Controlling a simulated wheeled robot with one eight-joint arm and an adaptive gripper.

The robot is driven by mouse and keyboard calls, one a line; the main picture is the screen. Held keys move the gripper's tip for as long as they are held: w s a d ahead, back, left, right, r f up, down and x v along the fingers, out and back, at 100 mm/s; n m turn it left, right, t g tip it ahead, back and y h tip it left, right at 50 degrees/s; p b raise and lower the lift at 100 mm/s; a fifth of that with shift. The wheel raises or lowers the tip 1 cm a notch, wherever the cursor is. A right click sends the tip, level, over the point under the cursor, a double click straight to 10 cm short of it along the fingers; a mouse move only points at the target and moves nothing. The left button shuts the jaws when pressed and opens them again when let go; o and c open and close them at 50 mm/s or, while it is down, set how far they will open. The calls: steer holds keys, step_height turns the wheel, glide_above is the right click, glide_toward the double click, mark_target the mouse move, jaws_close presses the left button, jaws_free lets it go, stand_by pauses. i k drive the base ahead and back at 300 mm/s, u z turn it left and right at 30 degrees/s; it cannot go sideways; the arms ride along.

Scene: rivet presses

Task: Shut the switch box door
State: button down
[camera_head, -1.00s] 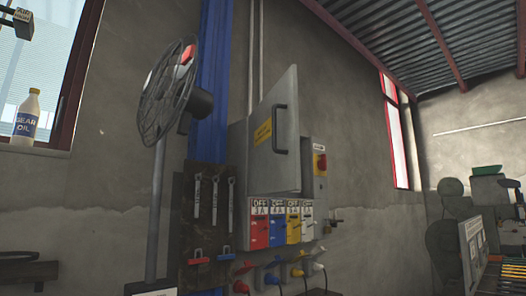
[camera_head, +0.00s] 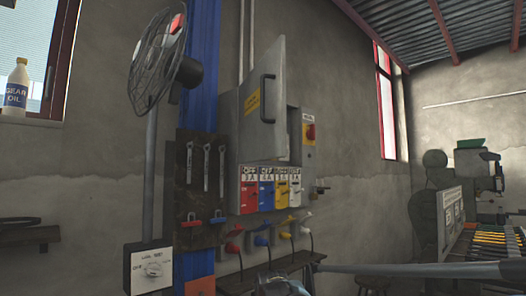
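The switch box (camera_head: 230,130) is on the grey wall in the middle of the view. Its grey door (camera_head: 262,70) stands open and swung out, with a black handle (camera_head: 265,98) and a yellow label (camera_head: 252,102). The door hides part of the box's inside. Below it is a row of red, blue, yellow and white switches marked OFF. A red and yellow knob (camera_head: 310,132) is on the right side of the box. My gripper (camera_head: 282,285) appears to be at the bottom edge, below the box and apart from the door. It is mostly cut off, so its fingers cannot be made out.
A fan on a pole (camera_head: 158,75) and a dark tool board (camera_head: 185,155) with wrenches stand left of the box. Coloured plugs with cables hang below the switches, above a dark shelf (camera_head: 290,262). A bench with tools (camera_head: 480,240) is at the right.

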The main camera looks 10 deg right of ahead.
mark_target(262, 132)
steer(key=k, duration=0.85)
steer(key=u, duration=1.05)
steer(key=i, duration=0.4)
steer(key=z, duration=0.2)
